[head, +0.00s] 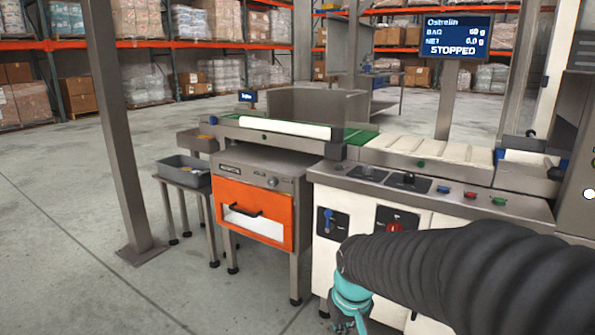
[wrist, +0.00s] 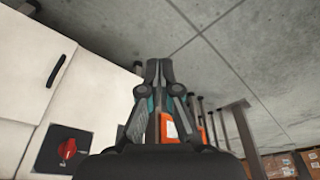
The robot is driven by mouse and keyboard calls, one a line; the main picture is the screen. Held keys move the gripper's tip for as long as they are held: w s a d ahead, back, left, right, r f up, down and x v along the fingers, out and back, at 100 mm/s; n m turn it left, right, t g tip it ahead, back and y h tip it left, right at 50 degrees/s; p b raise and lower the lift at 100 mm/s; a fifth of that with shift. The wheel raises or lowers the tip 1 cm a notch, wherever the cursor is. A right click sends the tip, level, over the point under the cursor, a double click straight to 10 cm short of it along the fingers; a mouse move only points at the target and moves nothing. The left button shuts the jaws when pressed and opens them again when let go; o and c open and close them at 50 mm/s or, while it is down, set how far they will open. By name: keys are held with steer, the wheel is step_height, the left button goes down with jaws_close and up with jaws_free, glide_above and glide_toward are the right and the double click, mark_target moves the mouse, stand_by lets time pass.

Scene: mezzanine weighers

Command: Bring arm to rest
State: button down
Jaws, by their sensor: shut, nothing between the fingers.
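My gripper (wrist: 159,65) is shut and empty in the wrist view, its fingertips together over the grey floor. In the head view my arm reaches in from the lower right in a black ribbed sleeve. Its teal wrist part and a bit of my gripper (head: 350,325) show at the bottom edge, in front of the white cabinet (head: 352,199); the fingertips are cut off there. The same white cabinet also shows at the left of the wrist view (wrist: 28,60), apart from the fingers.
An orange-fronted unit (head: 259,211) stands left of the cabinet. Further left are a grey bin (head: 184,171) on a stand and a steel post (head: 118,130). A screen (head: 456,37) reads STOPPED. Open floor lies at the lower left.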

steer(key=s+d+r+m+t+p, duration=0.1)
steer(key=s+d+r, duration=0.2)
steer(key=s+r, duration=0.3)
steer(key=s+d+r+m+t+p, duration=0.1)
steer(key=s+d+r, duration=0.3)
steer(key=s, duration=0.5)
step_height(320, 180, up, 2)
steer(key=shift+s+r+m+t+h+p, duration=0.25)
steer(key=shift+t+p, duration=0.25)
steer(key=shift+p, duration=0.3)
steer(key=c, duration=1.9)
jaws_free()
